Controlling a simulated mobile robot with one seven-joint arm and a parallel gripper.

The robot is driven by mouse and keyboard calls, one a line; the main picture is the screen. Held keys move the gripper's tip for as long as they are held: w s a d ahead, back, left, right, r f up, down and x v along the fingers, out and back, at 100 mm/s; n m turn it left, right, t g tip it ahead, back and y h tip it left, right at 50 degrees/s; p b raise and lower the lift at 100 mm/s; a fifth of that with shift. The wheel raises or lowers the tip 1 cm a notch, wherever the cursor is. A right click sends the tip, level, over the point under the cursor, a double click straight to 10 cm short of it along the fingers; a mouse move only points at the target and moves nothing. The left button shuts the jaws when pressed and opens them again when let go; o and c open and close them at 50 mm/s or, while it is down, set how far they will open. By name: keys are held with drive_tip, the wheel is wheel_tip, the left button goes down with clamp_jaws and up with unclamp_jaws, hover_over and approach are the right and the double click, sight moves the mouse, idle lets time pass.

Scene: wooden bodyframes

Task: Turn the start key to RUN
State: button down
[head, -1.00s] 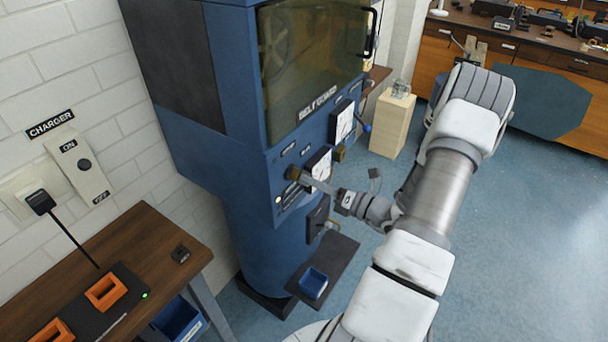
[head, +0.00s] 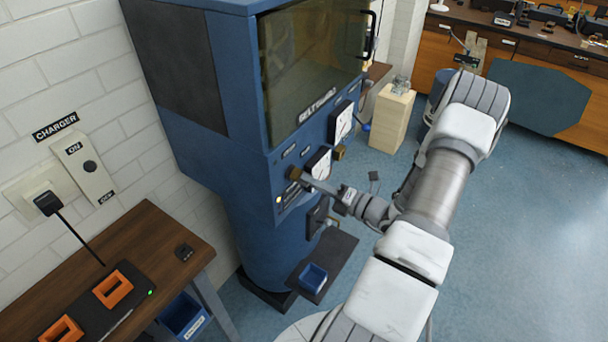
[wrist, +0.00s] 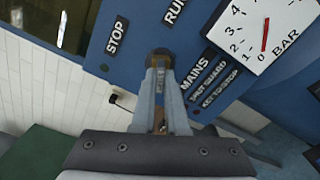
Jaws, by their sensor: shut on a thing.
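The start key (head: 294,174) is a small brass-brown piece on the front panel of the blue machine (head: 243,160). In the wrist view the key's dark round head (wrist: 160,57) shows just past my fingertips, below and between the STOP label (wrist: 117,35) and the RUN label (wrist: 174,10). My gripper (head: 306,180) reaches it from the right, with its fingers (wrist: 160,75) shut on the key. The fingers hide most of the key, so its exact angle cannot be told.
A gauge (wrist: 268,35) marked BAR sits right of the key, its red needle near zero. MAINS and shut-guard labels (wrist: 208,82) lie beside my fingers. A small shelf with a blue bin (head: 313,277) is below. A bench (head: 150,270) stands at left. Open floor lies at right.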

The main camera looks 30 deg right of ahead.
drive_tip(key=shift+r+m+p, duration=0.1)
drive_tip(key=shift+m+p, duration=0.55)
drive_tip(key=shift+m, duration=0.55)
drive_tip(key=c, duration=1.4)
unclamp_jaws()
drive_tip(key=shift+m, duration=0.3)
drive_tip(key=o, duration=0.6)
drive_tip(key=shift+c, duration=0.2)
drive_tip(key=shift+s, duration=0.1)
